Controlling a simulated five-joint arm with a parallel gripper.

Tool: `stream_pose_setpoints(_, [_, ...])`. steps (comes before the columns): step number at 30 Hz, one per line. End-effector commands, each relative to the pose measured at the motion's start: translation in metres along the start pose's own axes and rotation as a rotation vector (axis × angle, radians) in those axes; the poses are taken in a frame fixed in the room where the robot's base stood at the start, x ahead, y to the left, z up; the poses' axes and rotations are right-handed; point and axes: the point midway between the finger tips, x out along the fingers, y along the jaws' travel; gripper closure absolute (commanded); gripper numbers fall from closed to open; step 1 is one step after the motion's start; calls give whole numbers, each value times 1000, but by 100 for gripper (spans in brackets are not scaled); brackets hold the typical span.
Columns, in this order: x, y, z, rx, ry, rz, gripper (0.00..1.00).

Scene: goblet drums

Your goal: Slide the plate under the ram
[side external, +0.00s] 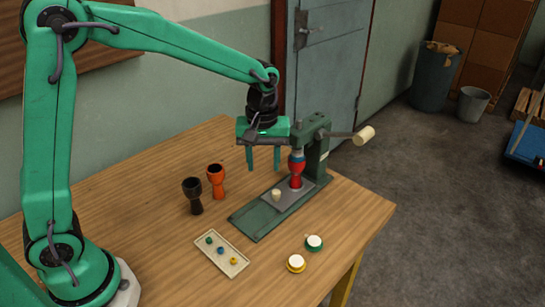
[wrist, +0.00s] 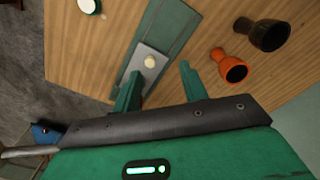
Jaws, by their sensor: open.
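A flat grey plate (side external: 293,197) with a cream knob (side external: 277,194) lies on the green base of a press (side external: 316,150). A red goblet-shaped piece (side external: 295,182) stands upright at the plate's far end, directly below the press head. A blue and red part (side external: 296,160) sits just above it; I cannot tell where piece and ram meet. My gripper (side external: 263,168) is open and empty, fingers pointing down, above the plate's knob end. In the wrist view the plate (wrist: 157,82) and knob (wrist: 150,62) show beyond and between my fingers (wrist: 158,86).
A black goblet (side external: 193,195) and an orange goblet (side external: 216,181) stand left of the press. A tray (side external: 237,267) with small coloured pieces lies in front. Two white-topped discs, yellow-rimmed (side external: 296,264) and green-rimmed (side external: 314,243), lie front right. The press lever (side external: 345,135) sticks out right.

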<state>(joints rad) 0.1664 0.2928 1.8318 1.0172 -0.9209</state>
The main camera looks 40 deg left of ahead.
Motion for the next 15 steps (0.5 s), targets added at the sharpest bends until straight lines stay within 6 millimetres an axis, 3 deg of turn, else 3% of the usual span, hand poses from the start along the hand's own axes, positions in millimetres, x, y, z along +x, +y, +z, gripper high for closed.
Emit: stream_pose_setpoints(15, [-28,20,-23,22,0,0,57])
